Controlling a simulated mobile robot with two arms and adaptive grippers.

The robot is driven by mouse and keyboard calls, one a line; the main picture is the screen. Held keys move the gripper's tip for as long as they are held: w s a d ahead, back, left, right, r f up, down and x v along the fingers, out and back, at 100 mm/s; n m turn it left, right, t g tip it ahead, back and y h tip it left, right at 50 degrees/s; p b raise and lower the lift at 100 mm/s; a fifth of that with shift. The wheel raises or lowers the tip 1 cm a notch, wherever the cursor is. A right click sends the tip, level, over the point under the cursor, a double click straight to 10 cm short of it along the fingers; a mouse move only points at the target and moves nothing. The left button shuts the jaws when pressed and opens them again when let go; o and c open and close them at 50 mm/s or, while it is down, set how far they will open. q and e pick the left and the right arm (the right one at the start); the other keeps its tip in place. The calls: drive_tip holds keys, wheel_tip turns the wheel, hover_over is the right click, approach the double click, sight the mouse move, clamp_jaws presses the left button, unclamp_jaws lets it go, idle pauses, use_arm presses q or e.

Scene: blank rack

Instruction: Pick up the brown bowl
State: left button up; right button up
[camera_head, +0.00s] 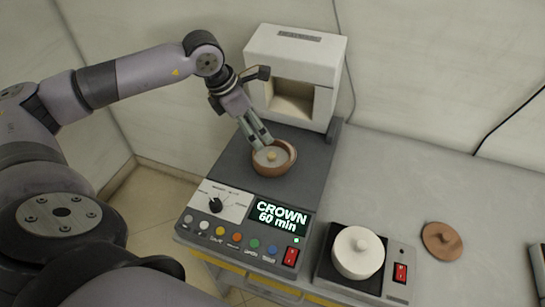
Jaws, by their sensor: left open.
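The brown bowl (273,173) sits on the dark platform of the machine, in front of the white box-shaped housing. It has a pale inside with a small beige lump in the middle. My left gripper (261,141) comes down from the upper left, its fingers pointing down at the bowl. The fingertips are at the bowl's back-left rim and hide part of it. I cannot tell whether they touch the rim. The gripper is open and holds nothing visible. My right gripper is not seen.
The white housing (295,60) with an opening stands close behind the gripper. A control panel (240,225) is in front of the bowl. A hotplate with a white lidded pot (357,258) and a brown lid (441,240) are to the right. The grey table (430,180) is clear at the back right.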

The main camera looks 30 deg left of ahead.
use_arm(q)
drive_tip(key=p, duration=0.2)
hover_over(272, 154)
drive_tip(key=s, duration=0.2)
drive_tip(key=f, duration=0.8)
drive_tip(key=shift+w+a, duration=0.15)
drive_tip(key=shift+a, duration=0.15)
drive_tip(key=shift+w+f+p, duration=0.15)
drive_tip(key=shift+f+p, duration=0.3)
drive_tip(key=shift+f, duration=0.1)
drive_tip(key=p+x, duration=0.1)
drive_tip(key=x, duration=0.2)
drive_tip(key=shift+f, duration=0.35)
drive_tip(key=shift+w+f, duration=0.15)
drive_tip(key=shift+f, duration=0.2)
drive_tip(key=shift+c, duration=0.2)
drive_tip(key=c, duration=1.1)
drive_tip(key=shift+r, duration=0.1)
drive_tip(key=shift+c, duration=0.3)
